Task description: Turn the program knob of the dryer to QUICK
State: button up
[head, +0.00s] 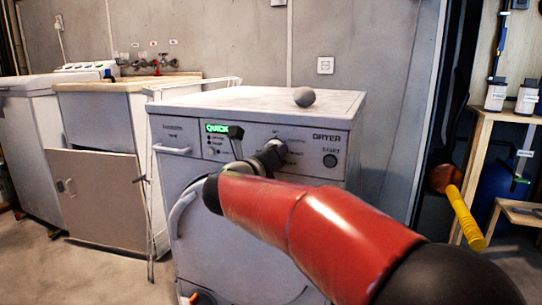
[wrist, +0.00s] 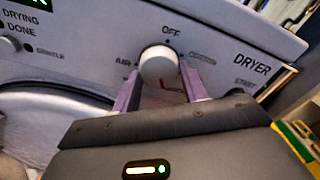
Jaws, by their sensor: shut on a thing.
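The white dryer (head: 305,110) stands in the middle of the head view. Its display (head: 216,128) reads QUICK in green; only a green corner of it shows in the wrist view. The round white program knob (wrist: 158,67) is on the front panel, with OFF printed above it and AIR to its left. A small red mark shows below the knob's face; I cannot tell which way the knob points. My gripper (wrist: 161,78) is shut on the knob, one finger at each side. In the head view my gripper (head: 270,155) hides most of the knob.
A round START button (head: 330,160) is right of the knob. A grey ball (head: 304,97) lies on the dryer's top. A cabinet (head: 98,190) with its door ajar stands left. A wooden bench (head: 483,150) and yellow-handled tool (head: 466,217) are right.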

jog(key=shift+f, duration=0.1)
dwell(0.4)
jog(key=o, duration=0.9)
jog(key=shift+o, duration=0.2)
jog(key=v, duration=0.8)
